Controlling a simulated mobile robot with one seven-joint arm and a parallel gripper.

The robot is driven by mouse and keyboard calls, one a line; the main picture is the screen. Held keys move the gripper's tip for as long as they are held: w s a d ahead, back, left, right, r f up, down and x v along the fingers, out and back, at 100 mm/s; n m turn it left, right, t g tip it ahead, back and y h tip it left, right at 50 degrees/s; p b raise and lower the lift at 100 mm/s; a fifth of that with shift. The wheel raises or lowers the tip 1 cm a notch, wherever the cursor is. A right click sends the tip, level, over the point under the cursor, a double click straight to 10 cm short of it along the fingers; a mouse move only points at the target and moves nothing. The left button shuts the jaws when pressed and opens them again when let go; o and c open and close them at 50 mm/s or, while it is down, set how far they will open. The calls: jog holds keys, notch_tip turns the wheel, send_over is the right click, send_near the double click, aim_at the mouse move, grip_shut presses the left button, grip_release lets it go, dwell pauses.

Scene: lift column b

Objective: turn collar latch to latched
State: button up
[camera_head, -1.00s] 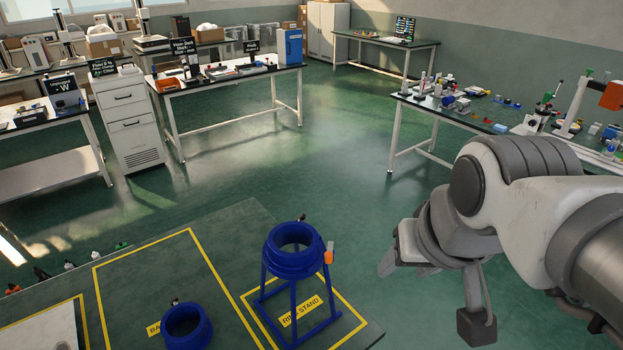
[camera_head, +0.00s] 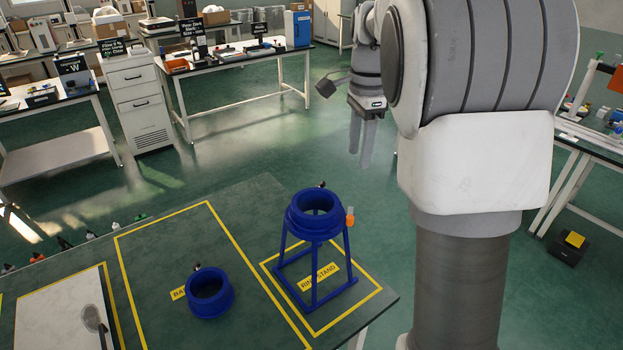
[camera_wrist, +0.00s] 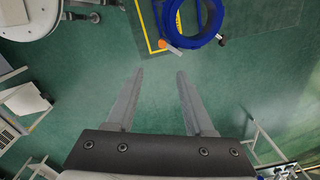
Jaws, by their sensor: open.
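A blue collar (camera_head: 318,205) sits on top of a blue four-legged ring stand (camera_head: 315,268) on the green table. An orange latch tab (camera_head: 350,216) sticks out on the collar's right side. A small dark knob (camera_head: 321,185) shows at its back. In the wrist view the collar (camera_wrist: 195,42) is at the top edge, partly cut off, with the orange tab (camera_wrist: 162,44) at its lower left. My gripper (camera_head: 362,160) is beyond and to the right of the stand, fingers pointing down, apart from it. In the wrist view my gripper (camera_wrist: 158,75) is open and empty.
A second blue ring (camera_head: 209,294) with a dark knob lies on the table left of the stand. Yellow lines and a ring stand label (camera_head: 319,277) mark the table (camera_head: 255,200). The green floor (camera_head: 240,135) beyond is clear. Benches stand along the back and right.

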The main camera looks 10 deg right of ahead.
aim_at(350, 217)
jog(key=shift+m, duration=0.4)
jog(key=f, duration=1.2)
jog(key=w+f, duration=0.1)
jog(key=f, duration=0.5)
jog(key=shift+a+b, duration=0.1)
jog(key=shift+b, duration=0.2)
grip_shut()
